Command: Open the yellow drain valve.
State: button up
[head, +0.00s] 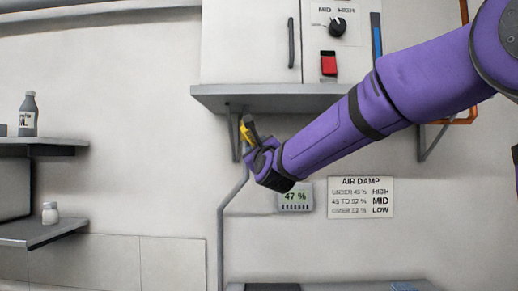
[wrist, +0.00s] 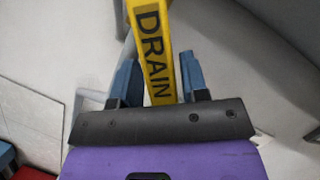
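The yellow drain valve handle (head: 245,133) shows in the head view under the grey shelf, beside a grey pipe, partly hidden by my gripper. In the head view my purple arm reaches in from the right, and my gripper (head: 252,140) is at the valve. Where the handle joins the pipe is hidden.
A white cabinet (head: 240,45) with a dial (head: 337,27) and a red switch (head: 328,65) sits on the grey shelf (head: 275,100) above. A display (head: 295,198) reading 47 % and an AIR DAMP sign (head: 360,198) are on the wall below. Side shelves (head: 45,230) stand left.

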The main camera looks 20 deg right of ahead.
jog(key=shift+o, duration=0.7)
jog(key=shift+r, duration=0.1)
jog(key=v, duration=1)
jog(key=shift+s, duration=0.4)
